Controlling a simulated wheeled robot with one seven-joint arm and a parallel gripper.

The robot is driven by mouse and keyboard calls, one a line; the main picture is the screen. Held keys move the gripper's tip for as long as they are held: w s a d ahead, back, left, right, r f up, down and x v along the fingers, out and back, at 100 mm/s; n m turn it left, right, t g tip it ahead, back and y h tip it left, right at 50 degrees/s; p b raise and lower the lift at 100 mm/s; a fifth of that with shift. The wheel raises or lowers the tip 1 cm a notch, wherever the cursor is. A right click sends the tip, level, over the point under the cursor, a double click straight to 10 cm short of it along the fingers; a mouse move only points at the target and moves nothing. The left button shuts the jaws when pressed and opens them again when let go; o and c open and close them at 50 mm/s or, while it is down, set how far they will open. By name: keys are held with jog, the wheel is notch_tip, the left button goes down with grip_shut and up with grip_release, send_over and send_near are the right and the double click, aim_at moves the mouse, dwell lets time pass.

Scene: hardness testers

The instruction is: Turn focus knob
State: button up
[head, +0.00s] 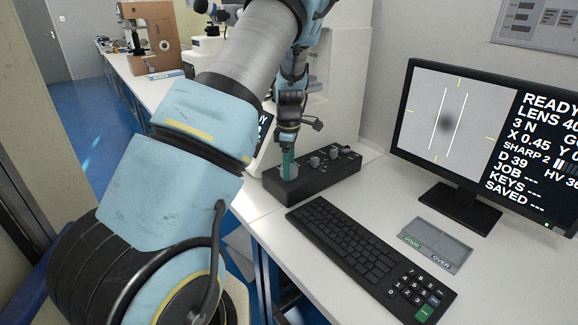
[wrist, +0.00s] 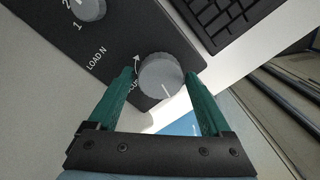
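The focus knob (wrist: 161,76) is a grey ribbed dial with a white mark, on the black control box. In the wrist view the box's label beside it is partly hidden by a finger. My gripper (wrist: 160,85) has its two green fingers apart, one on each side of the knob; I cannot tell whether they touch it. In the head view my gripper (head: 288,163) points down at the near left end of the control box (head: 317,182), where the focus knob (head: 289,173) shows partly behind the fingers. The monitor (head: 486,133) shows a blurred dark spot between two white lines and "SHARP 2".
A load knob (wrist: 88,8) sits beside the focus knob on the box. A black keyboard (head: 345,245) lies close in front of the box. A grey tray (head: 436,244) marked GOOD and OVER lies right of it. The white tester (head: 338,85) stands behind.

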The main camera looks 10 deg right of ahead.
jog(key=shift+o, duration=0.8)
notch_tip(320, 180, up, 11)
jog(key=b, duration=0.2)
jog(key=shift+f, duration=0.1)
jog(key=s+a+m, duration=0.7)
jog(key=s+a, duration=0.1)
jog(key=s, duration=0.3)
jog(key=s+a+f+m+t, duration=0.1)
jog(key=s+a+m, duration=0.7)
jog(key=s, duration=0.3)
jog(key=shift+s+a+f+m+t, duration=0.15)
jog(key=shift+a+m+t, duration=0.05)
jog(key=shift+m+t, duration=0.1)
jog(key=shift+c, duration=0.3)
